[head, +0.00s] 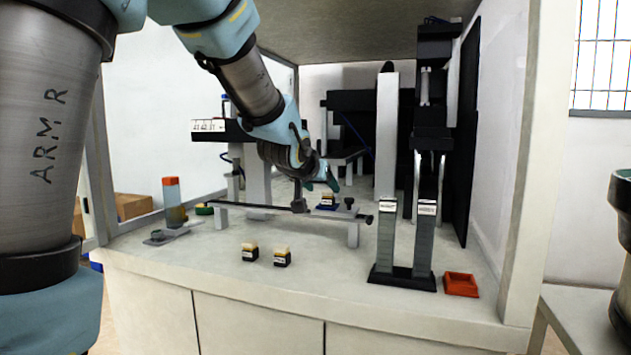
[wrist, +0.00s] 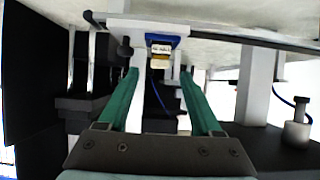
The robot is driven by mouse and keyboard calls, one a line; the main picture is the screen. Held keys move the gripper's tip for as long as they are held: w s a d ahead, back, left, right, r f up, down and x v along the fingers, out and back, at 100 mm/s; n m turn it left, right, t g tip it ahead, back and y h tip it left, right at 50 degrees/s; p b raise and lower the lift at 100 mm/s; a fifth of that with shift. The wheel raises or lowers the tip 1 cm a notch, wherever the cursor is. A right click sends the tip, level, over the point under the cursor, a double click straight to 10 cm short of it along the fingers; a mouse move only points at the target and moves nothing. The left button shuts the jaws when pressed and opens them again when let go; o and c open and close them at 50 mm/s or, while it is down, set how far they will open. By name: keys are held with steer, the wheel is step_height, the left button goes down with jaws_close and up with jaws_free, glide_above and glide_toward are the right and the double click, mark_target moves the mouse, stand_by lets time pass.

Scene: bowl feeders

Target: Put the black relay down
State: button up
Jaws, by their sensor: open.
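A relay (head: 328,198) with a dark body, a tan part and a white label sits in a blue holder (head: 322,207) behind the rail; the wrist view shows the relay (wrist: 160,49) in the blue holder (wrist: 149,38) too. My gripper (head: 331,181) is close above it in the head view. In the wrist view my gripper (wrist: 160,78) has its two green fingers apart with nothing held between them. The relay lies beyond the fingertips, roughly between their lines. Two similar relays, one left (head: 249,252) and one right (head: 282,257), stand on the front of the worktop.
A rail on legs (head: 283,210) runs in front of the blue holder. Two tall magazines (head: 388,240) stand on a black base at right, beside an orange-red tray (head: 461,284). An orange-topped post (head: 171,191) stands at left. The front worktop around the two relays is clear.

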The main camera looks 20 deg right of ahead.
steer(key=p+v, duration=0.1)
steer(key=v, duration=0.4)
steer(key=shift+a, duration=0.1)
stand_by(0.3)
